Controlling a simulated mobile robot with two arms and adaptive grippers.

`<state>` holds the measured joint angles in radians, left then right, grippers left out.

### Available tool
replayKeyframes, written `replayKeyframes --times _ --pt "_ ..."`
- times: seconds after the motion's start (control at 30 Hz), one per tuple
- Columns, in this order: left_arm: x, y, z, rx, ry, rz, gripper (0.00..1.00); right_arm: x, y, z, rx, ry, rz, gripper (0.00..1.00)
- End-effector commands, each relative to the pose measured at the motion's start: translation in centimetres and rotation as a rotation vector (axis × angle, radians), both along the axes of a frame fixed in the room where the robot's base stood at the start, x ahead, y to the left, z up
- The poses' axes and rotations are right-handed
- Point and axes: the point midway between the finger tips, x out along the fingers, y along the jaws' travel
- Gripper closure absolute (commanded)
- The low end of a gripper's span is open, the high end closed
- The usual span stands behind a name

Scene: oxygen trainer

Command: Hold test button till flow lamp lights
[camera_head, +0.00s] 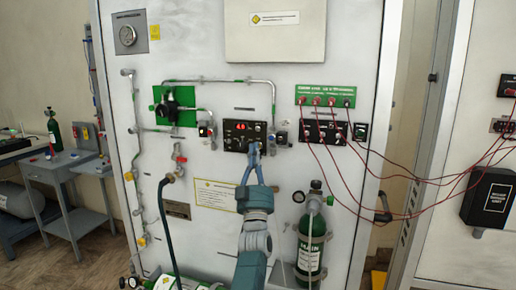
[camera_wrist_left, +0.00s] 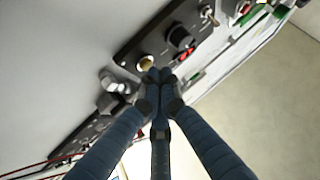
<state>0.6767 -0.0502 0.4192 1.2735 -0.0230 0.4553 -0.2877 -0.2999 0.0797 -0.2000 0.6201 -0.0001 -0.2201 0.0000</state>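My left gripper (camera_head: 254,147) reaches up from below to the panel's lower right. In the wrist view its fingertips (camera_wrist_left: 158,75) meet with nothing seen between them, close beside the yellowish fitting. I cannot tell whether they touch or press it. I cannot make out which part is the test button or the flow lamp, nor whether that lamp is lit. My right gripper is out of view.
Metal pipes (camera_head: 225,80) and a green plate with a black valve (camera_head: 172,106) are left of the panel. A green cylinder (camera_head: 310,250) stands at lower right. Red leads (camera_head: 405,180) run from a green terminal plate (camera_head: 325,96) across to the right.

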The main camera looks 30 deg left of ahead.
Motion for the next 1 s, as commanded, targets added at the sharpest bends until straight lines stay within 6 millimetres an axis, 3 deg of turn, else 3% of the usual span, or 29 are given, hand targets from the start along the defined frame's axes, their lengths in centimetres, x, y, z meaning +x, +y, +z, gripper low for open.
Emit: replayKeyframes --times 1.0 --pt "0.72 0.21 -0.16 0.000 0.001 0.000 1.00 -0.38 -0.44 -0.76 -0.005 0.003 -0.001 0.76"
